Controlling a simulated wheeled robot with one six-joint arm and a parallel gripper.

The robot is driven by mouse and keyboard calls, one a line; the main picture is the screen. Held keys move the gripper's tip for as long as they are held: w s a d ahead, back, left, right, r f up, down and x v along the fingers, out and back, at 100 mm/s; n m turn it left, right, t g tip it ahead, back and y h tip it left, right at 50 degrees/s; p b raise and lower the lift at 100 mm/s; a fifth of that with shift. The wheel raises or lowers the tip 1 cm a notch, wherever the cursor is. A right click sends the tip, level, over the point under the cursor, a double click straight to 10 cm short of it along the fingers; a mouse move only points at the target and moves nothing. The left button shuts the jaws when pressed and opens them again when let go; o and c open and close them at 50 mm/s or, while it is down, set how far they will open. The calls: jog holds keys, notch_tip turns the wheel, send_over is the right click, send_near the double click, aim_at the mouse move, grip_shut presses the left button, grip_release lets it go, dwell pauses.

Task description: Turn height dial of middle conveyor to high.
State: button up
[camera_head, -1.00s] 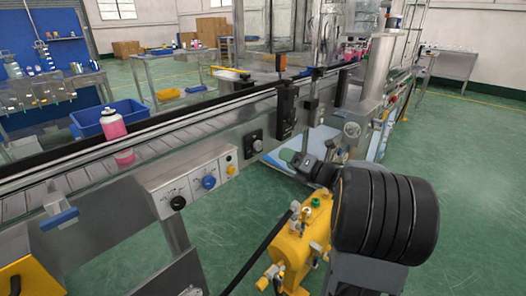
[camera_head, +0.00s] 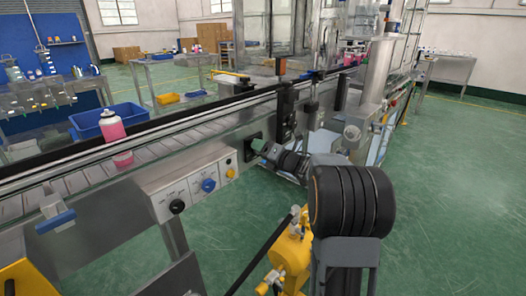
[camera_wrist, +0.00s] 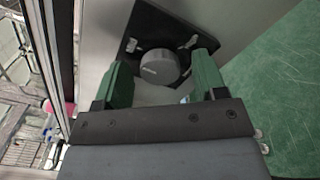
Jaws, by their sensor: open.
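The height dial is a round grey knob (camera_wrist: 160,68) on a black plate (camera_wrist: 150,28) with white marks, mounted on the conveyor's metal side. A faint pale mark shows on the knob's face; I cannot read its setting. In the wrist view my gripper (camera_wrist: 162,75) is open, with one green finger on each side of the knob in the picture. Gaps show between the fingers and the knob, and I see no contact. In the head view my gripper (camera_head: 262,150) is at the conveyor's side and hides the knob.
Left along the conveyor (camera_head: 185,144) is a control panel with a black knob (camera_head: 177,206), a blue knob (camera_head: 208,185) and a yellow button (camera_head: 230,174). A pink bottle (camera_head: 115,140) stands on the belt. A black box (camera_head: 285,112) is just right of my gripper. Green floor lies open at right.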

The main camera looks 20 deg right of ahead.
jog(key=shift+c, duration=0.5)
jog(key=c, duration=0.8)
jog(key=shift+f+m+p, duration=0.1)
jog(key=shift+m+p, duration=6.7)
jog(key=shift+m, duration=5)
